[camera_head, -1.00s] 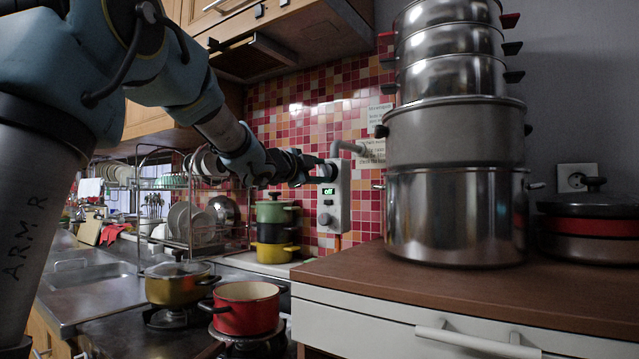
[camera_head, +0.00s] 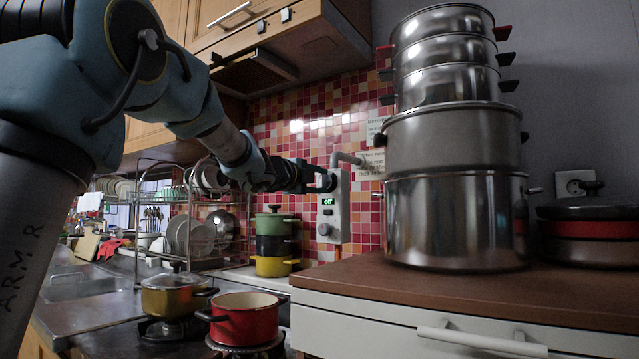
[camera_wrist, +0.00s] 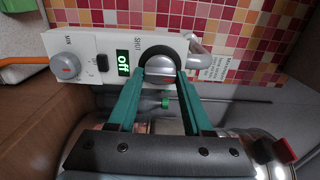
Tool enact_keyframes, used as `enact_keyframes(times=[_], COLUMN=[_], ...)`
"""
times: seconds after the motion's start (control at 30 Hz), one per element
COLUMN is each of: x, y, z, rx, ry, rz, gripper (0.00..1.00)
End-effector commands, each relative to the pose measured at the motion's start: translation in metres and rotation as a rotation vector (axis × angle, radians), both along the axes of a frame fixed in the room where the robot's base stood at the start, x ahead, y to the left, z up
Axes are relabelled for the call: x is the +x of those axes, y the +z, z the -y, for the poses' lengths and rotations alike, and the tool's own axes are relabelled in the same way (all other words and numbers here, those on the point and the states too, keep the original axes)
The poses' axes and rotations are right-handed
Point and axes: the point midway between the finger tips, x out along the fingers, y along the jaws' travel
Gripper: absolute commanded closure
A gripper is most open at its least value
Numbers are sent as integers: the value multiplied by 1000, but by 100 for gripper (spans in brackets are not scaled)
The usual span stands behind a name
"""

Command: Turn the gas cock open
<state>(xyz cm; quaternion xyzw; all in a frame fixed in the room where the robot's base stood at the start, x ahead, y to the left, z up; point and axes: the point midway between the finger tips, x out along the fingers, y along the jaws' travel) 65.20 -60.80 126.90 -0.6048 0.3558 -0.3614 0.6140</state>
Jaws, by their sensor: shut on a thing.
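The gas cock (camera_wrist: 160,63) is a round silver knob with a dark surround at one end of a white wall unit (camera_wrist: 84,48). The word SHUT is printed beside it. My gripper (camera_wrist: 161,76) has its two green fingers shut on the cock, one on each side. In the head view my gripper (camera_head: 328,182) reaches the top of the white unit (camera_head: 336,214), and the cock is hidden behind it. A small display (camera_wrist: 123,63) on the unit reads "off" in green.
A tall stack of steel pots (camera_head: 455,215) stands on the brown counter (camera_head: 400,295) close right of the unit. A grey pipe (camera_head: 347,158) leaves the unit's top. Stacked coloured pots (camera_head: 273,245) and a dish rack (camera_head: 190,220) are to the left, a red pot (camera_head: 245,320) below.

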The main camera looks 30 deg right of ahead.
Motion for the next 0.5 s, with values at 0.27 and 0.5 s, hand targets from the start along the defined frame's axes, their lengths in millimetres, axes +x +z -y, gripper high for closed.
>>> enact_keyframes(times=[0.27, 0.5], x=[0, 0], y=[-1, 0], z=[0, 0], rx=[1, 1], ry=[-1, -1], rz=[0, 0], gripper=[41, 22])
